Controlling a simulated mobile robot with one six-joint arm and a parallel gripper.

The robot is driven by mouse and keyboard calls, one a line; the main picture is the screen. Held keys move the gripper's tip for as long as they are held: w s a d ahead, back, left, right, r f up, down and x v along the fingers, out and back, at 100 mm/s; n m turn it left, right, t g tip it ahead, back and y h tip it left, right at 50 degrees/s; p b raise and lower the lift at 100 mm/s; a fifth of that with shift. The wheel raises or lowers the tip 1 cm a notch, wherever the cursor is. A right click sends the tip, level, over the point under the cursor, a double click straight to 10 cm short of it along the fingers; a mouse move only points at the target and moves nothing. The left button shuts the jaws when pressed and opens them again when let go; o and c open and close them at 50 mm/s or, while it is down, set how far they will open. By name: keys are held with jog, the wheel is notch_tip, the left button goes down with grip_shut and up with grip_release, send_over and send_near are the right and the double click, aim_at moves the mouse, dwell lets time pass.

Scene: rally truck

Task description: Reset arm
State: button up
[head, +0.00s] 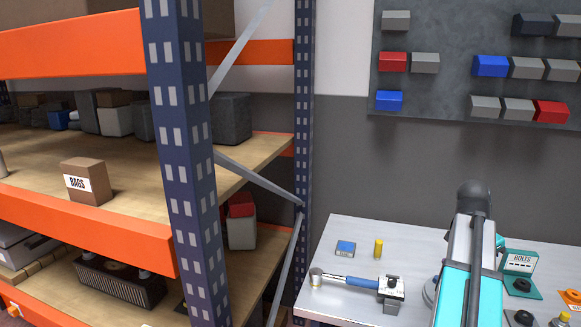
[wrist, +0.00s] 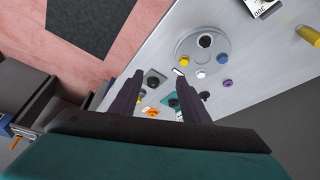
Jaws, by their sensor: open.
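My arm (head: 468,265), teal and grey, reaches over the grey workbench (head: 340,232) at the right of the head view. The gripper itself cannot be made out there. In the wrist view my gripper (wrist: 161,84) shows as two dark fingers standing well apart, with nothing held between them. It points down toward the bench top, near a round grey tray (wrist: 185,58) with small round parts on it. Teal and orange pieces lie beyond and between the fingers, partly hidden by them.
A blue-handled tool (head: 350,281), a yellow cylinder (head: 378,249) and a small blue box (head: 345,248) lie on the bench. A teal bolts holder (head: 520,262) is right of my arm. An orange-and-blue shelf rack (head: 185,150) fills the left. Bins hang on a wall panel (head: 440,90).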

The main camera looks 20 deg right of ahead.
jog(key=w+a+f+n+t+y, duration=0.1)
jog(key=w+a+f+n, duration=0.4)
jog(key=w+a+f, duration=0.45)
jog(key=w+a+f+n+y, duration=0.1)
jog(key=w+a+f+n, duration=0.45)
jog(key=a+f, duration=0.7)
jog(key=s+a+f+n+y, duration=0.1)
jog(key=a+f+n, duration=0.2)
jog(key=a+f, duration=0.5)
jog(key=s+a+f+n+y, duration=0.1)
jog(key=a+f+n, duration=0.25)
jog(key=a, duration=0.85)
jog(key=s+a+f+n, duration=0.1)
jog(key=a+f+n, duration=0.1)
jog(key=a+f, duration=0.65)
jog(key=s+a+f+g+b, duration=0.2)
jog(key=s+f+g+b, duration=0.4)
jog(key=s+f, duration=1.9)
jog(key=s+b, duration=0.1)
jog(key=b, duration=0.3)
jog(key=shift+a+f, duration=0.2)
jog(key=shift+f, duration=0.1)
jog(key=shift+s, duration=0.1)
